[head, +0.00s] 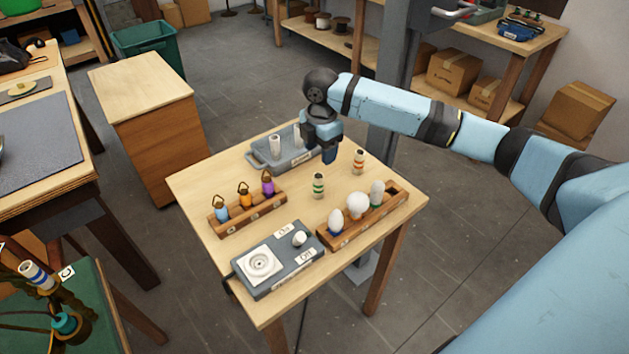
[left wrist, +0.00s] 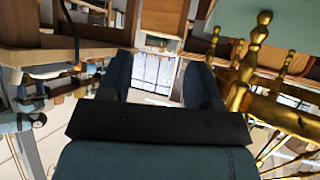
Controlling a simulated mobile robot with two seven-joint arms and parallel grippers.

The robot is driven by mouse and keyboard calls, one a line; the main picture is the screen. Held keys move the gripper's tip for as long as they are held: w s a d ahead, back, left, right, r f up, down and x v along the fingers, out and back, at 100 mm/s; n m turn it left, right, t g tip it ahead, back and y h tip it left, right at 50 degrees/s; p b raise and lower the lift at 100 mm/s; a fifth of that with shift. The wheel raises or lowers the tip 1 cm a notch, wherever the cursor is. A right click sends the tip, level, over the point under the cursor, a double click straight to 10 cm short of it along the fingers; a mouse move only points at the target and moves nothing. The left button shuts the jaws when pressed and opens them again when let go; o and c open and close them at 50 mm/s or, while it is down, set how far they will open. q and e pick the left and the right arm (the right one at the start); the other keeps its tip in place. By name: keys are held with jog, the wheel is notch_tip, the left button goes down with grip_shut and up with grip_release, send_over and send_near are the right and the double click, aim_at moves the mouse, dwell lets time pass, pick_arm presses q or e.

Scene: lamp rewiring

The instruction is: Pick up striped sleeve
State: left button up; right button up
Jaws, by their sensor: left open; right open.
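Two white striped sleeves stand upright on the small wooden table (head: 200,180): a green-striped sleeve (head: 318,186) near the middle, and a sleeve with orange and green bands (head: 359,161) to its right and farther back. A blue-striped sleeve (head: 36,275) shows at the lower left, above a brass lamp part. My right gripper (head: 329,156) is open, pointing down over the back of the table beside the grey tray, to the left of the orange-banded sleeve and apart from both standing sleeves. My left gripper (left wrist: 158,65) is open and empty in the left wrist view; the head view does not show it.
The grey tray (head: 255,158) holds white sleeves. A wooden rack (head: 215,222) holds coloured pieces; another rack (head: 340,237) holds bulbs. A grey switch box (head: 280,280) stands at the front. Brass lamp parts (left wrist: 250,50) are close to my left gripper.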

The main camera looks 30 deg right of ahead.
aim_at(319, 181)
jog(key=f, duration=1.1)
jog(key=shift+w+f+p, duration=0.25)
jog(key=shift+p, duration=0.05)
jog(key=shift+a, duration=0.1)
jog(key=c, duration=1)
